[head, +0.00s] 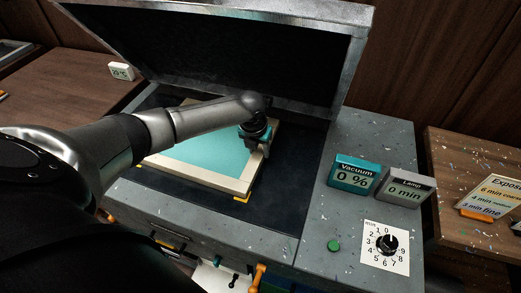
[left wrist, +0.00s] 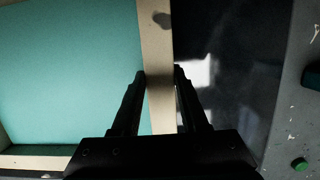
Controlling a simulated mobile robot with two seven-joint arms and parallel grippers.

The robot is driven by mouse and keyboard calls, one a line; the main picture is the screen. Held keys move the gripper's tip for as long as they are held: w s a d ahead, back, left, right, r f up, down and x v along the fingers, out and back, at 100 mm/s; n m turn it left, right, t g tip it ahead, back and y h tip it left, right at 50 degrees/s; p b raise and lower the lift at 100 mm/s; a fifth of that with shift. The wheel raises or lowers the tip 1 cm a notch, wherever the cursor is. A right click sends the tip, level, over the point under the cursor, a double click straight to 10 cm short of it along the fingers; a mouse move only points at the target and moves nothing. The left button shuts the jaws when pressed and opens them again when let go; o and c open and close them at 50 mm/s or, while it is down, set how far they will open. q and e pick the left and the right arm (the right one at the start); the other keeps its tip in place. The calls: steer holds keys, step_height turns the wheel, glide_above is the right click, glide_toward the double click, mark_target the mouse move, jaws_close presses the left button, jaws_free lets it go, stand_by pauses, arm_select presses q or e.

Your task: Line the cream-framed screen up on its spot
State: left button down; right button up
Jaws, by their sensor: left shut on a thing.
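The cream-framed screen (head: 199,153) with teal mesh lies on the dark bed of the exposure unit (head: 289,207), under its raised lid. Yellow corner marks (head: 241,199) show at its near right corner, and the frame sits close to them. My left gripper (head: 258,146) is shut on the screen's right frame bar. In the left wrist view the two fingers (left wrist: 160,75) straddle the cream bar (left wrist: 157,50), with teal mesh to the left and dark bed to the right. The screen's far left part is hidden behind my left arm. My right gripper is not in view.
The lid (head: 220,50) stands open above the bed. To the right are a Vacuum display (head: 354,172) at 0 %, a Lamp display (head: 405,187) at 0 min, a green button (head: 334,246) and a dial (head: 387,244). Bare bed lies right of the screen.

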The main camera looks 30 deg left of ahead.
arm_select(q)
steer(key=shift+a, duration=0.55)
steer(key=shift+c, duration=1.7)
jaws_free()
steer(key=shift+s+d, duration=0.1)
steer(key=shift+c, duration=0.4)
step_height(320, 180, up, 7)
steer(key=p, duration=0.7)
steer(key=shift+r, duration=0.1)
